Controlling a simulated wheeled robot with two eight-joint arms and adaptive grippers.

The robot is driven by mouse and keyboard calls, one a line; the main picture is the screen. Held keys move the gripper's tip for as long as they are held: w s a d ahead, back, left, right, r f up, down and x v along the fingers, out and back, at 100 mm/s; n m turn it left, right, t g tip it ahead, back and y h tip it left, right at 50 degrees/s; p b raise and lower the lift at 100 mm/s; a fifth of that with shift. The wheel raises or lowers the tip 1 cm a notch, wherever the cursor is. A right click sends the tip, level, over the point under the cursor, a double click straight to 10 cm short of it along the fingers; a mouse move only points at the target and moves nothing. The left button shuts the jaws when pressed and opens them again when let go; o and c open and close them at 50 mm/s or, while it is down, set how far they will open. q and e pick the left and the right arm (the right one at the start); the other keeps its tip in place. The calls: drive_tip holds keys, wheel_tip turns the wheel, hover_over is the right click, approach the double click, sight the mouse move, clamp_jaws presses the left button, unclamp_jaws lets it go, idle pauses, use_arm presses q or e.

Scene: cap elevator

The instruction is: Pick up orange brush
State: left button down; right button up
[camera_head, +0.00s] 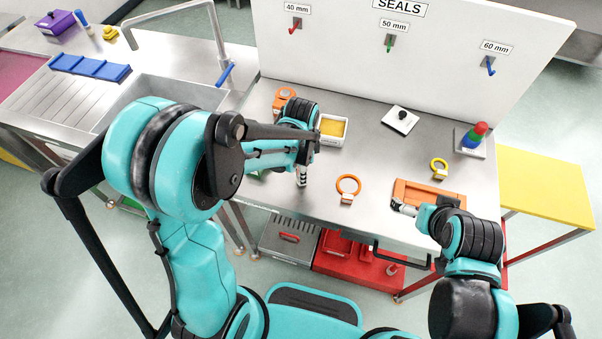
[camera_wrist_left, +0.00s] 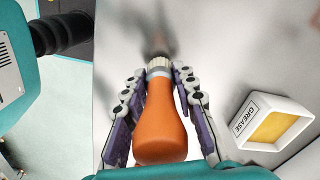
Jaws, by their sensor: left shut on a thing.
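The orange brush (camera_wrist_left: 162,122) has a bulbous orange handle, a pale collar and a blurred far end in the left wrist view. My left gripper (camera_wrist_left: 160,84) is shut on it, with a finger along each side near the collar. In the head view my left gripper (camera_head: 301,178) is over the front left of the steel table, and my arm hides most of the brush there. My right gripper (camera_head: 403,207) is at the orange-brown tray (camera_head: 428,187); its jaws are too small to read.
A white grease box (camera_head: 333,130), also in the left wrist view (camera_wrist_left: 270,123), stands beside the left gripper. A white seals board (camera_head: 430,60) rises behind.

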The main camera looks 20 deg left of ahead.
use_arm(q)
drive_tip(key=r, duration=0.2)
drive_tip(key=r+p, duration=0.1)
drive_tip(key=shift+d+r, duration=0.2)
drive_tip(key=shift+d, duration=0.1)
drive_tip(key=w+d+r+p, duration=0.1)
drive_tip(key=w+d+r, duration=0.1)
drive_tip(key=d+r, duration=0.4)
drive_tip(key=d, duration=0.4)
drive_tip(key=shift+w+d+p, duration=0.25)
drive_tip(key=shift+d+p, duration=0.15)
use_arm(e)
wheel_tip(320, 180, up, 3)
drive_tip(key=shift+r, duration=0.1)
use_arm(q)
drive_tip(key=shift+r, duration=0.1)
